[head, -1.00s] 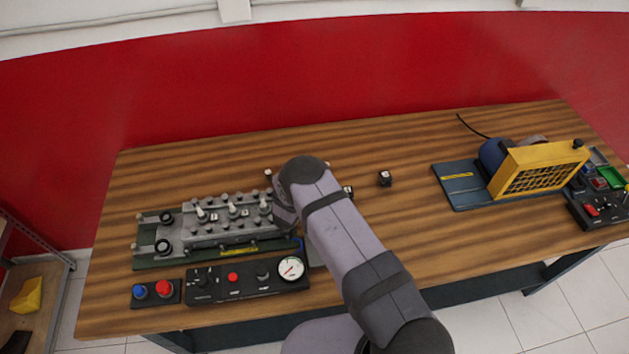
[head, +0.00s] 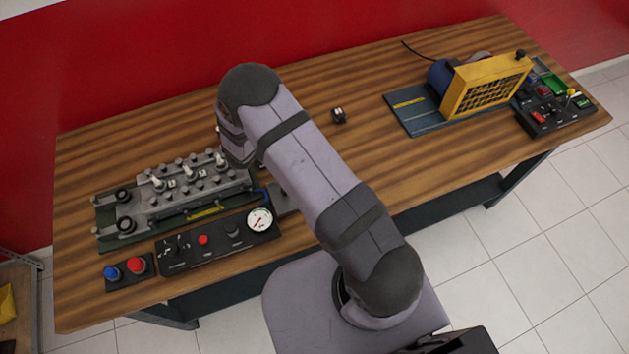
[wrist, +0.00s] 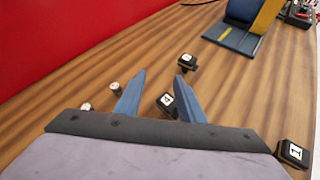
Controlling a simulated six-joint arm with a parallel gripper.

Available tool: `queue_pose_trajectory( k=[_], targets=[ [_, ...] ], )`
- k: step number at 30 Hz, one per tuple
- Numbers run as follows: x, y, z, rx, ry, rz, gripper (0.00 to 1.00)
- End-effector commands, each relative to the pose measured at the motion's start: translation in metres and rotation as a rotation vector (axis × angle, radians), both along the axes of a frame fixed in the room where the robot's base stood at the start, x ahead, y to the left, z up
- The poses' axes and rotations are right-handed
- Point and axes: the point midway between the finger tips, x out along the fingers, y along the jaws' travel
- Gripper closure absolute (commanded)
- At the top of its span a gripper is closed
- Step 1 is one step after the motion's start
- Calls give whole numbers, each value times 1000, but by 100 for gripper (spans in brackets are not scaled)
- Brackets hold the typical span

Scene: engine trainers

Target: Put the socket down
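My gripper (wrist: 160,76) shows in the wrist view with its two blue fingers apart. Nothing is held between the fingertips; wood shows through the gap. A black block marked 4 (wrist: 166,100) appears between the fingers, close to the right one, and looks to be below them on the table. Two small pale-topped cylinders (wrist: 115,87) and (wrist: 87,106) stand at the left; I cannot tell whether either is the socket. In the head view my arm hides the gripper and the table under it.
A black block (head: 338,115) stands on the table (head: 300,80). A block marked 1 (wrist: 295,153) is at lower right. The grey engine trainer (head: 190,185) and gauge panel (head: 220,240) are at left, a yellow-guarded machine (head: 487,84) at right. The table's back middle is clear.

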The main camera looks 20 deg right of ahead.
Motion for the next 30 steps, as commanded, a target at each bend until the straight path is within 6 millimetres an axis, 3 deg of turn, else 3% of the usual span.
queue_pose_trajectory(
  k=[1, 3, 8, 13, 18, 24, 30],
  targets=[
    [-16, -17, 18, 55, -20, -110, 64],
    [-45, -36, 35, 139, -41, -272, 64],
    [-120, -58, 65, 350, -105, -644, 64],
    [-196, -51, 87, 590, -193, -1024, 64],
    [-255, -20, 101, 840, -294, -1379, 64],
    [-291, 19, 113, 1076, -392, -1687, 64],
    [-301, 39, 120, 1196, -440, -1834, 64]
  ],
)
